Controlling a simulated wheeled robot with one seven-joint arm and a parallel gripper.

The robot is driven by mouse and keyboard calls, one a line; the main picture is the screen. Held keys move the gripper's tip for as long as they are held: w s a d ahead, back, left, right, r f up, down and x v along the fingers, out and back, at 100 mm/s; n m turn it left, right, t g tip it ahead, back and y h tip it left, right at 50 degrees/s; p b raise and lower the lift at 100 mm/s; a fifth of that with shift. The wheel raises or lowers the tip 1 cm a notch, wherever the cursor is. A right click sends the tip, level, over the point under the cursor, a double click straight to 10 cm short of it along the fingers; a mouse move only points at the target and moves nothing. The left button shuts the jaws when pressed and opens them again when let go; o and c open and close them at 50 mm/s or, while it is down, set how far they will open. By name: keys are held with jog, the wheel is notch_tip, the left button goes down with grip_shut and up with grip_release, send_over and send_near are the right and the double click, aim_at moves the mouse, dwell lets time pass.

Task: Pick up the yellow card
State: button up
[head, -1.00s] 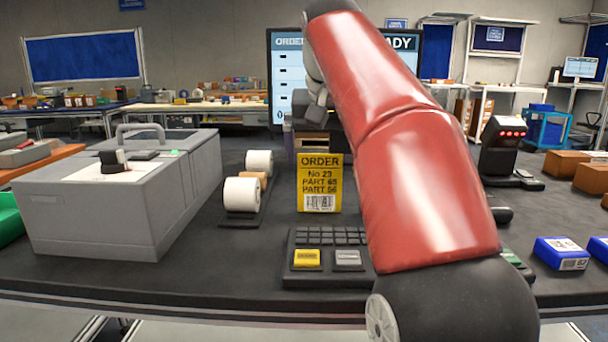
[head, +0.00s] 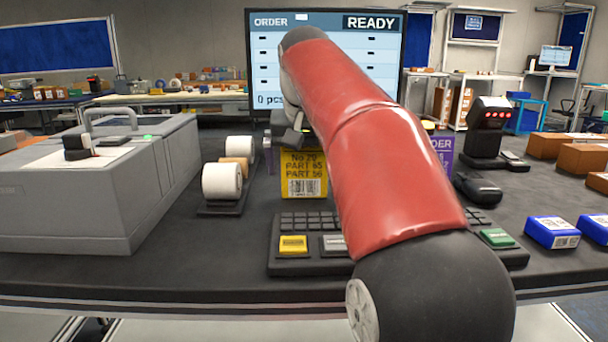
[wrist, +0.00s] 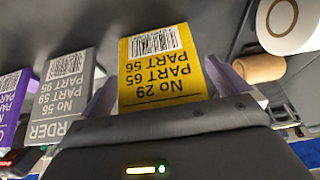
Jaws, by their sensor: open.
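The yellow card (head: 304,178) stands upright behind the keypad in the head view. It reads No 29, PART 65, PART 56 and has a barcode along its bottom. My gripper (head: 290,138) is at its top edge and covers its heading. In the wrist view the yellow card (wrist: 158,70) appears upside down. My gripper (wrist: 162,78) is open there, with one pale purple finger on each side of the card. I cannot tell whether either finger touches it.
In the wrist view a grey card (wrist: 68,88) and a purple card (wrist: 14,98) stand beside it. The label rolls (head: 222,180) are left of it, the keypad (head: 300,262) in front. A scanner (head: 490,128) and blue boxes (head: 552,232) are on the right.

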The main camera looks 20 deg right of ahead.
jog(key=c, duration=1)
jog(key=shift+r+p, duration=0.95)
jog(key=shift+r, duration=4.05)
